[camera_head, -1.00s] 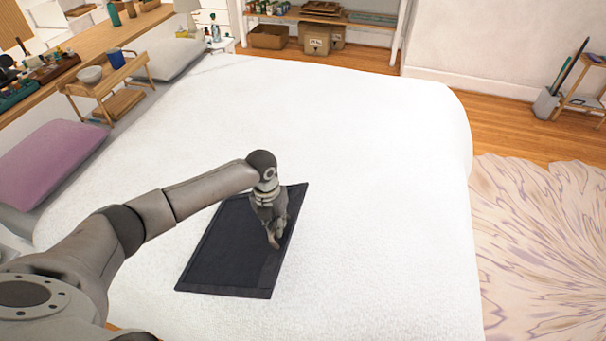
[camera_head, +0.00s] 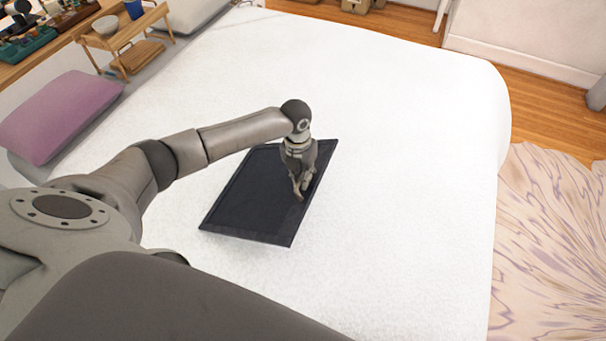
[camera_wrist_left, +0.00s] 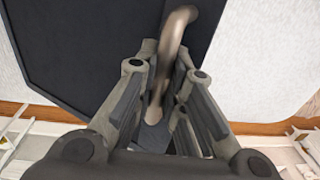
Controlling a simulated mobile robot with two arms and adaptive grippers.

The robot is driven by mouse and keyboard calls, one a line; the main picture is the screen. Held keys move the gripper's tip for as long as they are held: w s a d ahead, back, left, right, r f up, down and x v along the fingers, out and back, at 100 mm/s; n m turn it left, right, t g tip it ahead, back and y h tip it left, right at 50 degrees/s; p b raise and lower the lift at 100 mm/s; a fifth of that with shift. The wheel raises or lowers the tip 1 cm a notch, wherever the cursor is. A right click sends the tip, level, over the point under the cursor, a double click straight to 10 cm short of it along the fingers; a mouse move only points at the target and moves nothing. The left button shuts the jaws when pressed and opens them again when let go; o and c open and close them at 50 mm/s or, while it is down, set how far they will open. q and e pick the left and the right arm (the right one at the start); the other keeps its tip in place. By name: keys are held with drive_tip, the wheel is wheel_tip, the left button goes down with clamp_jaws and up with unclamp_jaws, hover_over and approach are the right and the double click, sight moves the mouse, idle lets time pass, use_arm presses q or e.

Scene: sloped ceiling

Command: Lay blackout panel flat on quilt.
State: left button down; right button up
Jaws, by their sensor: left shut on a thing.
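The blackout panel (camera_head: 252,198) is a dark, rectangular sheet with a raised border, over the middle of the white quilt (camera_head: 390,130). It looks nearly level, with a faint shadow along its near edge; I cannot tell if it touches the quilt everywhere. My left gripper (camera_head: 300,192) is shut on the panel near its right edge, fingers pointing down. In the left wrist view the panel (camera_wrist_left: 75,50) fills the upper left beyond the fingers (camera_wrist_left: 160,125). My right gripper is out of view.
A purple pillow (camera_head: 60,115) lies at the bed's left. Beyond it is a small wooden tray table (camera_head: 125,40) with a bowl (camera_head: 106,25) and blue cup (camera_head: 134,9). The quilt right of the panel is clear. A patterned rug (camera_head: 550,240) lies right of the bed.

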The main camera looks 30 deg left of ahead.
use_arm(q)
drive_tip(key=shift+w+d+r+y+p, duration=0.1)
drive_tip(key=shift+w+r+y+p, duration=0.1)
drive_tip(key=shift+y+p, duration=0.75)
drive_tip(key=shift+f+g+y, duration=0.2)
drive_tip(key=shift+g+y, duration=0.1)
drive_tip(key=shift+y, duration=0.75)
drive_tip(key=shift+f+y, duration=0.2)
drive_tip(key=shift+y, duration=0.6)
wheel_tip(320, 180, down, 4)
drive_tip(key=b, duration=0.3)
drive_tip(key=shift+s, duration=0.1)
wheel_tip(320, 180, down, 7)
drive_tip(key=b, duration=0.5)
drive_tip(key=shift+f, duration=0.15)
drive_tip(key=shift+f+b, duration=1.05)
drive_tip(key=shift+f, duration=0.4)
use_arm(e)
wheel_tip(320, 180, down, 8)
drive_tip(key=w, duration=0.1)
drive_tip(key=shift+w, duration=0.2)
use_arm(q)
drive_tip(key=shift+f, duration=0.4)
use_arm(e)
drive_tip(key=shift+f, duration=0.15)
